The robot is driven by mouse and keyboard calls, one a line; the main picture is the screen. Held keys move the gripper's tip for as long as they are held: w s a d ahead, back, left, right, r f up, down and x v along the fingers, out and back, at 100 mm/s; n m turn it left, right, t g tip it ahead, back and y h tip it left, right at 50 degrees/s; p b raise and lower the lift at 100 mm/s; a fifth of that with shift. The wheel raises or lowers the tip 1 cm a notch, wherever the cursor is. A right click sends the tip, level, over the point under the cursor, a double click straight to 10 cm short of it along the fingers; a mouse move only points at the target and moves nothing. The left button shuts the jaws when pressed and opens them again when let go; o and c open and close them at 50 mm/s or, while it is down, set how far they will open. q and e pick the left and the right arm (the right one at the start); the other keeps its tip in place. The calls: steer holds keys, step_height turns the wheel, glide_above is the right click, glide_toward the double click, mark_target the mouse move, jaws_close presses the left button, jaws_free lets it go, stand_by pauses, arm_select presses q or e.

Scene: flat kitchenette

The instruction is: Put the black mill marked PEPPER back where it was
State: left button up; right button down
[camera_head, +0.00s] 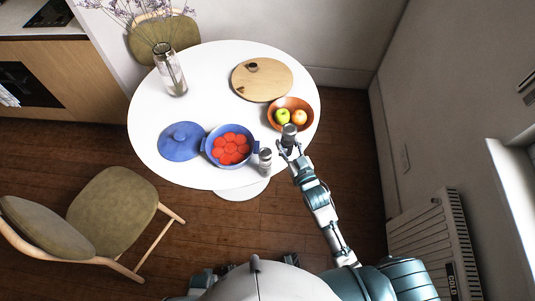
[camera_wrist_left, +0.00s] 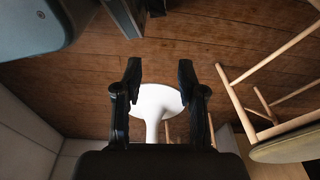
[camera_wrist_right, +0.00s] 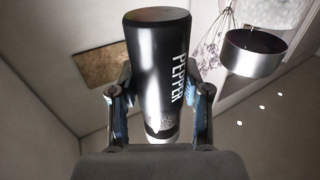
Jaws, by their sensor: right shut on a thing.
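The black mill marked PEPPER (camera_wrist_right: 155,75) fills the middle of the right wrist view, with its white lettering facing that camera. My right gripper (camera_wrist_right: 158,92) is shut on it, one finger on each side. In the head view the held mill (camera_head: 289,131) is at the table's right front edge, just in front of the fruit bowl. I cannot tell whether it touches the table. A second, greyish mill (camera_head: 265,160) stands on the table to the left of my right gripper (camera_head: 289,147). My left gripper (camera_wrist_left: 157,85) is open and empty in the left wrist view.
On the white round table (camera_head: 215,70) are a blue pot (camera_head: 256,147) with red pieces, its blue lid (camera_head: 181,141), a fruit bowl (camera_head: 274,104), a wooden board (camera_head: 270,92) and a glass vase (camera_head: 172,75). The table's middle is clear. A chair (camera_head: 110,212) stands front left.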

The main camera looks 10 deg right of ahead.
arm_select(q)
steer(key=s+f+p, duration=0.1)
steer(key=s+f, duration=0.2)
steer(key=s, duration=0.1)
arm_select(e)
steer(key=w+f+y, duration=0.1)
steer(key=f, duration=0.2)
steer(key=w+f+n+g+y+b, duration=0.1)
steer(key=w+f, duration=0.1)
steer(key=f, duration=0.2)
steer(key=w+f+n+y, duration=0.1)
steer(key=w+f, duration=0.1)
steer(key=f, duration=0.1)
steer(key=shift+f+g, duration=0.2)
steer(key=shift+g, duration=0.1)
arm_select(q)
steer(key=w+r, duration=0.3)
steer(key=shift+w, duration=0.3)
arm_select(e)
steer(key=c, duration=0.5)
jaws_free()
steer(key=shift+f, duration=0.1)
steer(key=shift+c, duration=0.2)
arm_select(q)
steer(key=shift+w+a+r, duration=0.1)
steer(key=shift+r, duration=0.05)
